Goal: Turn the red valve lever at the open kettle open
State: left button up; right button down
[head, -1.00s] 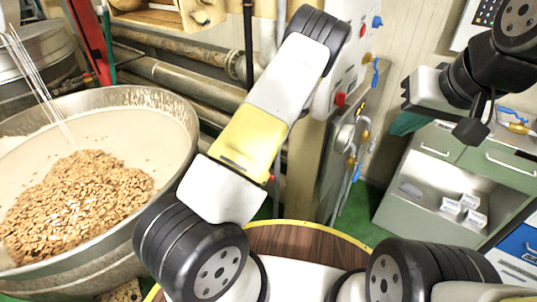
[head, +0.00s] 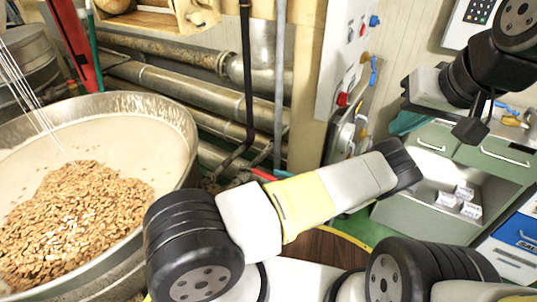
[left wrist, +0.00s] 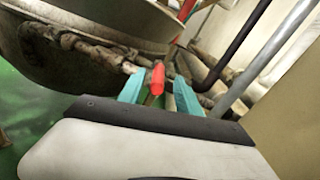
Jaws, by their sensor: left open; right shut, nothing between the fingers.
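The red valve lever (left wrist: 157,78) stands near the kettle's pipes in the left wrist view, its red tip pointing up. A small red piece (head: 263,174), probably the same lever, shows just above my left arm in the head view. My left gripper (left wrist: 158,95) is open, with its teal fingers on either side of the lever; I see no contact. My right gripper (head: 407,122) is shut and empty at the right, only partly seen.
Thick pipes (head: 160,75) run behind the kettle, with a thin black upright pipe (head: 247,80) in front. A control box (head: 345,60) and wall post stand right of them. A green cabinet (head: 410,215) stands at the right. A round wooden top (head: 325,245) is below my arms.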

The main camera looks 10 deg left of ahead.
aim_at(254, 170)
pick_arm(q)
jog(key=shift+m+t, duration=0.3)
jog(key=shift+m, duration=0.1)
jog(key=x, duration=0.4)
jog(key=f+x, duration=0.1)
jog(key=x, duration=0.1)
jog(key=shift+w+a, duration=0.1)
jog(key=shift+a, duration=0.3)
jog(key=shift+c, duration=0.4)
grip_shut()
jog(key=shift+d, duration=0.1)
dwell(0.4)
